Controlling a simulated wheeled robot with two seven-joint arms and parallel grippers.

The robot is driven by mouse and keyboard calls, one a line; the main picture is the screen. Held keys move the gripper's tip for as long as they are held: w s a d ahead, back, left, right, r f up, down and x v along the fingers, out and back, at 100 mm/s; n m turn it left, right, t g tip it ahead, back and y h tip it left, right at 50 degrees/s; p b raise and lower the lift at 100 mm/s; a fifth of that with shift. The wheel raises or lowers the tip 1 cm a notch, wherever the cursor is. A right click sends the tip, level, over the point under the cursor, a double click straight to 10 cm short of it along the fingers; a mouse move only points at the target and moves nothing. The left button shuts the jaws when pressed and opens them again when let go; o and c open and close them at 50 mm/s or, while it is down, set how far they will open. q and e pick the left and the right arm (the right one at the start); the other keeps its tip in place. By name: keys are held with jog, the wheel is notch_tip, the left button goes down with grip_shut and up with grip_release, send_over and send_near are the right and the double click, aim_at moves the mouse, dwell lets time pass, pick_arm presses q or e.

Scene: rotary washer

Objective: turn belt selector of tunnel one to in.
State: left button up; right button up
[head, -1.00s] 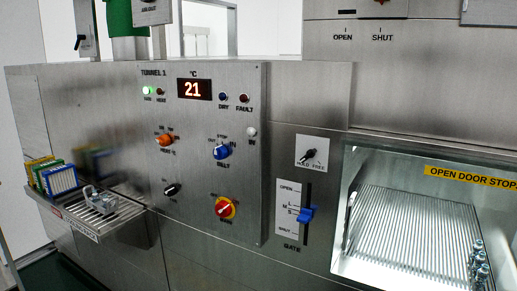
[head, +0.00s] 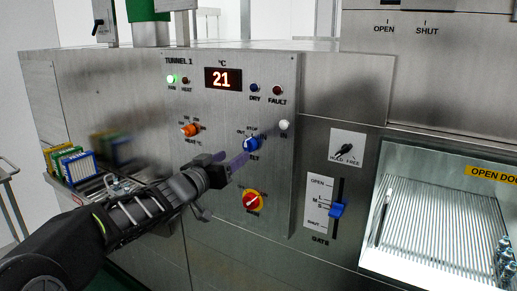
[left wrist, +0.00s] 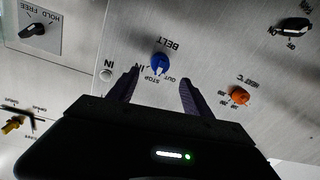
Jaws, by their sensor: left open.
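The blue belt selector (head: 252,144) is on the Tunnel 1 panel, with OUT, STOP and IN marked around its upper side. It also shows in the left wrist view (left wrist: 160,62), where the panel appears upside down. I cannot tell for sure which mark its pointer faces. My left gripper (head: 223,160) is open and empty in front of the panel, just below and left of the selector in the head view. In the left wrist view its fingertips (left wrist: 160,78) stand to either side below the selector, apart from it. My right gripper is not in view.
An orange heat knob (head: 189,130) sits left of the selector, a red-and-yellow switch (head: 253,201) below it, and a white button (head: 284,125) to its right. A blue gate lever (head: 338,210) is farther right. A shelf with colored racks (head: 72,165) stands left.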

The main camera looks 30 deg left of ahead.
aim_at(246, 148)
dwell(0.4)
pick_arm(q)
jog(key=w, duration=0.5)
jog(key=w+p, duration=0.1)
jog(key=w, duration=0.1)
jog(key=shift+w+a, duration=0.4)
jog(key=shift+c, duration=0.6)
grip_shut()
